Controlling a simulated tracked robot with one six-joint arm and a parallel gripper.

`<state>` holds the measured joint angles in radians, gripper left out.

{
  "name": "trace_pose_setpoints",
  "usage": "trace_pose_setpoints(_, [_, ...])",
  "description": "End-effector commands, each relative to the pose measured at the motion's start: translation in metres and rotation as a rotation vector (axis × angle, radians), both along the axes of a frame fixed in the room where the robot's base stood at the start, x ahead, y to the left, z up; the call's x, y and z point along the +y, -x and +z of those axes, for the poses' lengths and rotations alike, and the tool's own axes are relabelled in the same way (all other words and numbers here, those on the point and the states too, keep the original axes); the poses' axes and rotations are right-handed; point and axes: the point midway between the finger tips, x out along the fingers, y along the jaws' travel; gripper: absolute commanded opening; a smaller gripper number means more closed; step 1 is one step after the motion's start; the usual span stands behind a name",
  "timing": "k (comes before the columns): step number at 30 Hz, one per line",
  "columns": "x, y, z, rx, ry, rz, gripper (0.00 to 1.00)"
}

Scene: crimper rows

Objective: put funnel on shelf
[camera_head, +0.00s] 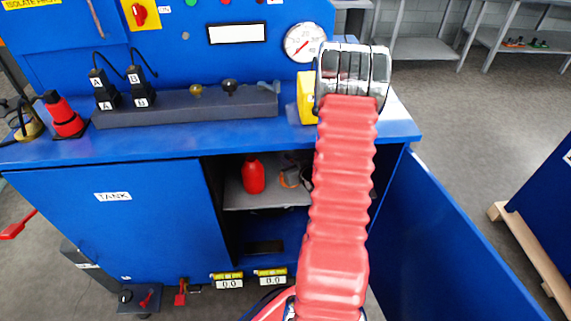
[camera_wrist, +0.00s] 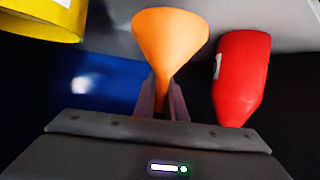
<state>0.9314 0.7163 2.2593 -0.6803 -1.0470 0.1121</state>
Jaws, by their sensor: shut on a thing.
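In the wrist view, which appears upside down, the orange funnel (camera_wrist: 170,38) is between the fingers of my gripper (camera_wrist: 163,92). The gripper is shut on its narrow stem, and its wide mouth points towards the grey shelf surface (camera_wrist: 292,30). I cannot tell whether the mouth touches the shelf. In the head view the grey shelf (camera_head: 242,201) is inside the open blue cabinet. My red-sleeved arm covers its right part, and the gripper and funnel cannot be made out clearly there.
A red bottle (camera_head: 253,177) stands on the shelf close beside the funnel; it also shows in the wrist view (camera_wrist: 240,75). A yellow container (camera_wrist: 42,18) is on the funnel's other side. The blue cabinet door (camera_head: 440,250) stands open at right.

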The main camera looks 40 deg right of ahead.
Motion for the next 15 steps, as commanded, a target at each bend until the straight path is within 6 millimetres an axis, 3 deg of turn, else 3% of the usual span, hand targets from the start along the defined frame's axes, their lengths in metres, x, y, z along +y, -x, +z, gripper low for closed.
trace_pose_setpoints(6, [0.0, 0.0, -0.021, 0.001, -0.001, 0.0, 0.0])
trace_pose_setpoints(15, [0.001, -0.001, -0.023, 0.0, 0.0, 0.002, 0.0])
